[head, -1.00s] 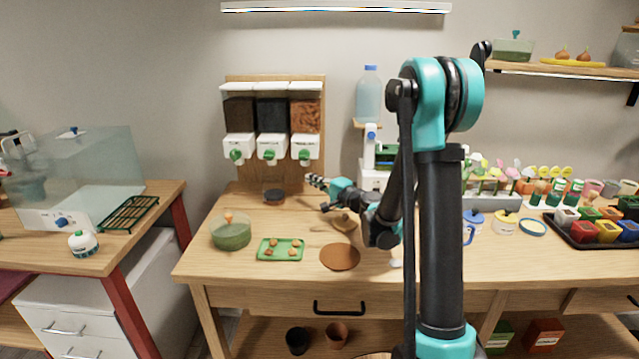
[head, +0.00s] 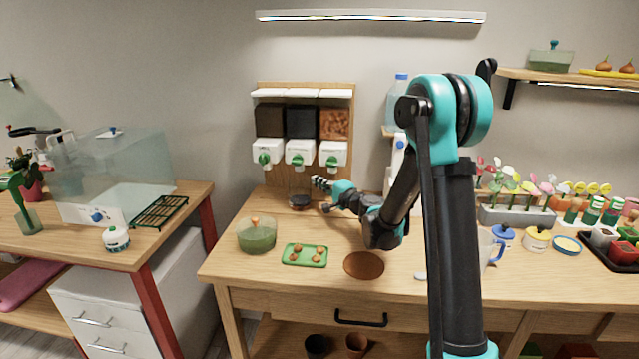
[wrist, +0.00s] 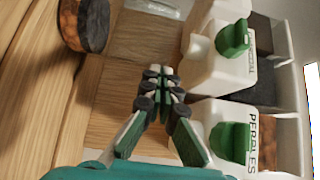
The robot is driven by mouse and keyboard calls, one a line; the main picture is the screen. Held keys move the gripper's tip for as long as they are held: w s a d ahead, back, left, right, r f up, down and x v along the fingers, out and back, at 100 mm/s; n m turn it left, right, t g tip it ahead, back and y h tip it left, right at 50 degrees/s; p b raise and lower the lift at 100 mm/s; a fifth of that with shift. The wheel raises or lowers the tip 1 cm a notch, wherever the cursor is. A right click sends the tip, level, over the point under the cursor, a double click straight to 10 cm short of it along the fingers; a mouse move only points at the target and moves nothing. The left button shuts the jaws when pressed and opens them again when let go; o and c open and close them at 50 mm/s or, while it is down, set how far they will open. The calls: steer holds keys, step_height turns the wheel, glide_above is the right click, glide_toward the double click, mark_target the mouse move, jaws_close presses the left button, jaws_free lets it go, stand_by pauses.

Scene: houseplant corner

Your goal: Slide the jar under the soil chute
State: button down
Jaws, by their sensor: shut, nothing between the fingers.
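A short jar with dark contents (head: 300,199) stands on the bench, below and in front of the middle chute. Its side shows at the upper left of the wrist view (wrist: 85,25), partly cut off. The soil chute (head: 267,152) is the leftmost of three white chutes with green knobs. The middle chute (head: 300,153) and the pebbles chute (head: 333,155) stand to its right. My gripper (head: 318,182) is just right of the jar, apart from it. In the wrist view its fingertips (wrist: 160,76) meet with nothing between them.
A green-filled glass bowl (head: 257,237), a green tray with several small lumps (head: 290,258) and a terracotta disc (head: 363,265) lie nearer the front. A wooden back panel (head: 350,105) stands behind the chutes. Bench left of the jar is clear.

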steer(key=a, duration=1.1)
steer(key=shift+a, duration=0.35)
steer(key=shift+w, duration=0.1)
